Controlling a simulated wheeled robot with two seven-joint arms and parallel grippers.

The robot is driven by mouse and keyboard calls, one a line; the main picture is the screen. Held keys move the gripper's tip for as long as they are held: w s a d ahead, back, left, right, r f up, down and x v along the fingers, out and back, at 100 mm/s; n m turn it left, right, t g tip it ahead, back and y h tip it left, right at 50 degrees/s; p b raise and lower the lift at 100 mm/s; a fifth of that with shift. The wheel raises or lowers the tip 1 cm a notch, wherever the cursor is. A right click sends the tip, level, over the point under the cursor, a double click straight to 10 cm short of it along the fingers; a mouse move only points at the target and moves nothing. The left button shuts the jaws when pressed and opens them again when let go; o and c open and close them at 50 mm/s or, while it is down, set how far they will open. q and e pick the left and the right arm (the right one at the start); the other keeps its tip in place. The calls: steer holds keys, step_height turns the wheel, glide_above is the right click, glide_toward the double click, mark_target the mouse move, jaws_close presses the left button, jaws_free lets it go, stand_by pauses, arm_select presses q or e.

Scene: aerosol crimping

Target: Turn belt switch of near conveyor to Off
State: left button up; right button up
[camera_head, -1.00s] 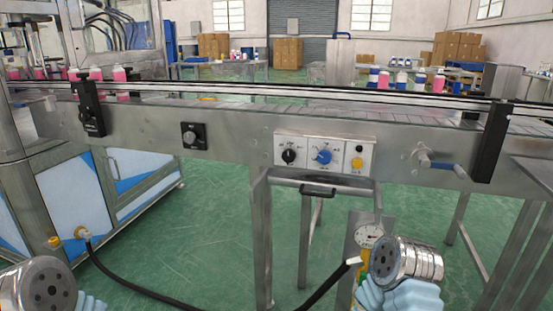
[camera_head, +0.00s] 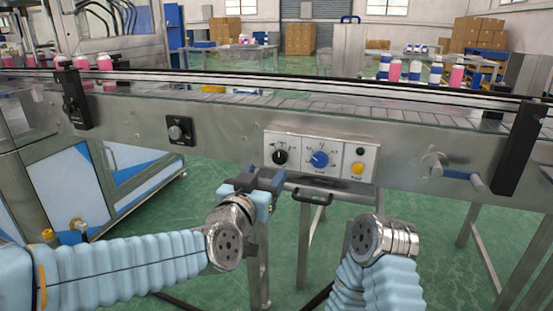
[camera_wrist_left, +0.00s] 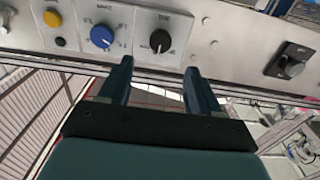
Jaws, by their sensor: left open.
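The near conveyor (camera_head: 225,118) carries a control panel (camera_head: 345,146) on its front side. The panel has a black rotary knob (camera_head: 280,157), a blue dial (camera_head: 320,159) and a yellow button (camera_head: 357,168). The small lettering cannot be read, so I cannot tell which one is labelled belt. My left gripper (camera_head: 262,181) is open and empty, just below and left of the panel. In the left wrist view the fingers (camera_wrist_left: 157,72) point at the black knob (camera_wrist_left: 160,41), apart from it and roughly either side of it. My right arm's wrist shows, but its gripper does not.
A separate black switch box (camera_head: 180,131) sits on the conveyor side, left of the panel. A blue crank handle (camera_head: 455,173) and a black bracket (camera_head: 518,148) stick out at the right. Bottles stand behind the conveyor.

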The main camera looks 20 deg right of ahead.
mark_target(279, 158)
arm_select(q)
steer(key=p+x, duration=0.1)
steer(key=x, duration=0.7)
steer(key=shift+w+d, duration=0.15)
steer(key=shift+f, duration=0.1)
steer(key=c, duration=1)
